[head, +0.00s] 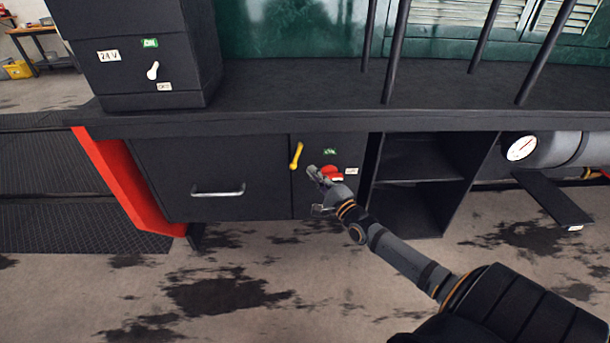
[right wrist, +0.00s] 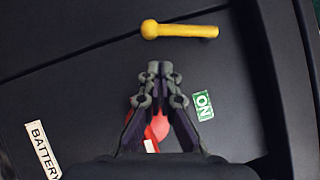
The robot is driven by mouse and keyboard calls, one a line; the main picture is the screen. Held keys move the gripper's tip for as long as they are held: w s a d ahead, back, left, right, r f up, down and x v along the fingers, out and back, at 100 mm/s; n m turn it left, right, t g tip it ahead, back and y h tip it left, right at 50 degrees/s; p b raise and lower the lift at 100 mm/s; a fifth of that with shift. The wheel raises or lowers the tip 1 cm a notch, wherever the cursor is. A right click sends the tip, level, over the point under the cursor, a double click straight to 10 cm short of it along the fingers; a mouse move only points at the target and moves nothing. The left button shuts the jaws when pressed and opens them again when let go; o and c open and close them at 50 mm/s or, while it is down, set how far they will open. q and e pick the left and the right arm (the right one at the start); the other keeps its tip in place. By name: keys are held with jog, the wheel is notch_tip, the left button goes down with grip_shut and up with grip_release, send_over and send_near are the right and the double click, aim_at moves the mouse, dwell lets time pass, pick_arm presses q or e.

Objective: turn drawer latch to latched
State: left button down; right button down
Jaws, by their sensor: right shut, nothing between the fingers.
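The drawer latch is a yellow lever (head: 296,155) at the right edge of the dark drawer front (head: 160,160); it stands upright, leaning slightly, in the head view. In the right wrist view the yellow lever (right wrist: 180,30) lies across the top, beyond the fingertips. My right gripper (head: 315,174) is just right of and below the lever in the head view. Its fingers (right wrist: 160,68) are shut and empty, apart from the lever in the wrist picture. My left gripper is not in view.
A red knob (head: 332,173) sits close beside my right gripper, partly hidden by the fingers in the wrist view, near a green ON label (right wrist: 203,105) and a BATTERY label (right wrist: 43,149). The drawer has a silver handle (head: 218,193). Open shelves (head: 410,180) are right.

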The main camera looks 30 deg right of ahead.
aim_at(297, 156)
jog(key=shift+w+a+r, duration=0.3)
jog(key=shift+w+a, duration=0.2)
jog(key=shift+a, duration=0.1)
jog(key=shift+w+a+r, duration=0.25)
jog(key=shift+w+a, duration=0.25)
jog(key=shift+a, duration=0.05)
jog(key=shift+f, duration=0.1)
